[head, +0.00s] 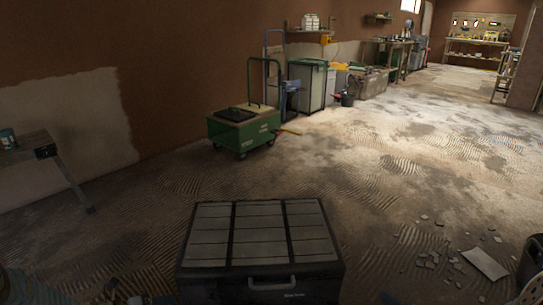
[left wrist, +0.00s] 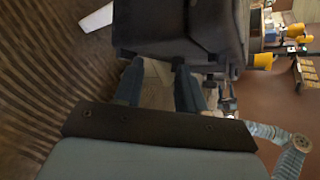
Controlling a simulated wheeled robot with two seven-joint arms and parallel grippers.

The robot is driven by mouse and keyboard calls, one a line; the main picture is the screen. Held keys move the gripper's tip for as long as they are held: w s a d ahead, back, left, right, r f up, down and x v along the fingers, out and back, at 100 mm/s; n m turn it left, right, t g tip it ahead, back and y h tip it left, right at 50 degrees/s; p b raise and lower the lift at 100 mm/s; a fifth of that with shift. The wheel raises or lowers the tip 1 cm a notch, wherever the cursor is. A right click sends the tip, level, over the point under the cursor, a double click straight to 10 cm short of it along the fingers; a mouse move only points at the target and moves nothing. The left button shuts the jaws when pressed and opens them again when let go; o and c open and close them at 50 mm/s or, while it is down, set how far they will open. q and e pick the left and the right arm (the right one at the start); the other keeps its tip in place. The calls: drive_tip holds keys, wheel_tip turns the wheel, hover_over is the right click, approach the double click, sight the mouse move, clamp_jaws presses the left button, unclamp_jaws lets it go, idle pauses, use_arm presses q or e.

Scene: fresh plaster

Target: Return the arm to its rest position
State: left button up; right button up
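My left gripper (left wrist: 160,85) shows in the left wrist view. Its two dark blue fingers stand apart with a pale patch visible between them, so it is open and seems empty. A large dark grey body (left wrist: 180,25) lies just beyond the fingertips; I cannot tell what it is or whether they touch it. In the head view I cannot make out either gripper; only small dark pieces show along the bottom edge. My right gripper is not in view.
A black case with grey panels (head: 262,235) stands close in front. A green wheeled cart (head: 243,137) is farther back. A workbench (head: 25,148) is at left. Broken pieces and a pale slab (head: 485,264) lie at right, near a dark bucket (head: 531,262). The middle floor is mostly clear.

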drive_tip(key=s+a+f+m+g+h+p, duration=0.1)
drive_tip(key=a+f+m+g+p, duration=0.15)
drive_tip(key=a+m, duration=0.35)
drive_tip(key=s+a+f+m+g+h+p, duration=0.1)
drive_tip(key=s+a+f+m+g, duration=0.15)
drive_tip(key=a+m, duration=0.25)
use_arm(q)
drive_tip(key=s+d+f+n+g+y+p, duration=0.1)
drive_tip(key=s+d+f+n+g, duration=0.1)
drive_tip(key=s+d+n, duration=0.4)
drive_tip(key=s+d+f+n+g+y+p, duration=0.1)
drive_tip(key=s+d+n, duration=0.5)
drive_tip(key=n, duration=1.1)
drive_tip(key=s+d+f+n+g+y+p, duration=0.1)
drive_tip(key=s+d+f+n+g, duration=0.3)
drive_tip(key=n, duration=0.8)
drive_tip(key=s+d+f+y, duration=0.1)
drive_tip(key=s+d, duration=0.1)
drive_tip(key=shift+s+d+g, duration=0.3)
drive_tip(key=shift+s, duration=0.1)
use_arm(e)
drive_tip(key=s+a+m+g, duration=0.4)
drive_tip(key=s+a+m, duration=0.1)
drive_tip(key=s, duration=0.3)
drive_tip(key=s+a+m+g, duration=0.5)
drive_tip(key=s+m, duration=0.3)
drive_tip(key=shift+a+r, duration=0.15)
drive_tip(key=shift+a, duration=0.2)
